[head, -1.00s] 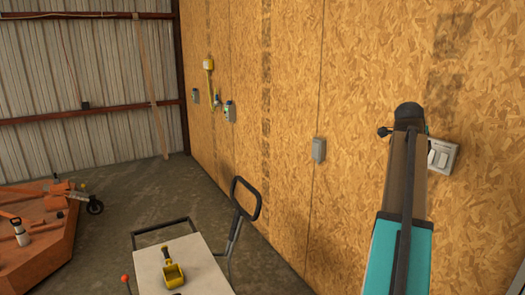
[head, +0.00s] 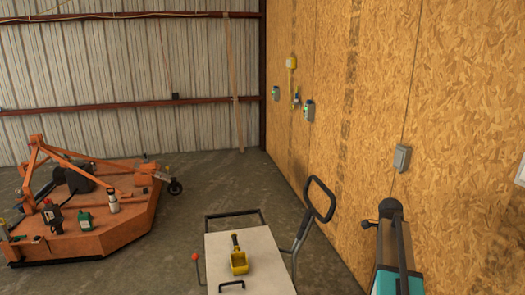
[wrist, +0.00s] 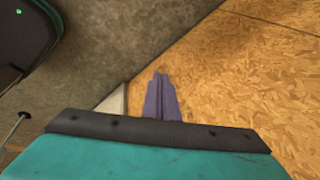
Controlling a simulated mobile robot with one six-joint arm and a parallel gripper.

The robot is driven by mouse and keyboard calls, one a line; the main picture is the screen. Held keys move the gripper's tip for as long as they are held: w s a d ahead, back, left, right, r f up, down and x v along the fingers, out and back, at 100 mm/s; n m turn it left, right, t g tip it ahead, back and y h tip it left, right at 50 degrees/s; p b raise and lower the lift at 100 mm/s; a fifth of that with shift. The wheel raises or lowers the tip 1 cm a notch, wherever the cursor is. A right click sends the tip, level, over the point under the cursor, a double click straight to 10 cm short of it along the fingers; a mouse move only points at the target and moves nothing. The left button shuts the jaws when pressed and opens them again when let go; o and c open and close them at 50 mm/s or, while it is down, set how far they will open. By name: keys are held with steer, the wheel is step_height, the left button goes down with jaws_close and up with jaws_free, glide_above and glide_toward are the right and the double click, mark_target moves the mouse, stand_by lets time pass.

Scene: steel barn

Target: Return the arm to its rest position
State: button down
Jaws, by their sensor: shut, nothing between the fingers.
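My arm (head: 392,252) rises at the lower right of the head view, with a teal section below and a dark upper end, in front of the wood-panel wall. I cannot make out the fingers there. In the wrist view the purple fingers of my gripper (wrist: 162,97) lie together beyond a dark bar and a teal body (wrist: 150,160). They are shut and empty, with the wood wall and grey floor behind them.
A cart (head: 262,262) with a yellow scoop (head: 238,258) on it and a black handle stands in front. An orange mower deck (head: 105,238) is at the left. Grey wall boxes (head: 402,157) are on the wood wall (head: 450,90). Floor between is clear.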

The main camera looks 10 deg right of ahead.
steer(key=s+a+f+n+g+y, duration=0.1)
steer(key=s+a+f+n, duration=0.2)
steer(key=a+f, duration=0.65)
steer(key=s+a+f+n+g+b, duration=0.1)
steer(key=s+a+f+n, duration=0.15)
steer(key=a+f, duration=0.7)
steer(key=s+a+f+n+g+y, duration=0.1)
steer(key=s+a+f+n, duration=0.15)
steer(key=a+f, duration=0.7)
steer(key=s+a+f+n+g, duration=0.1)
steer(key=s+a+f+n, duration=0.3)
steer(key=s, duration=0.4)
steer(key=s+a+f+n+g+y, duration=0.1)
steer(key=s+a+f+n, duration=0.4)
steer(key=s+n, duration=0.4)
steer(key=s+a+f+n+g, duration=0.1)
steer(key=s+a+f+n, duration=0.3)
steer(key=s+a+n, duration=0.2)
steer(key=shift+s+a+f+b, duration=0.2)
steer(key=shift+s+f+b, duration=0.15)
steer(key=shift+s, duration=0.85)
steer(key=shift+d+r, duration=0.1)
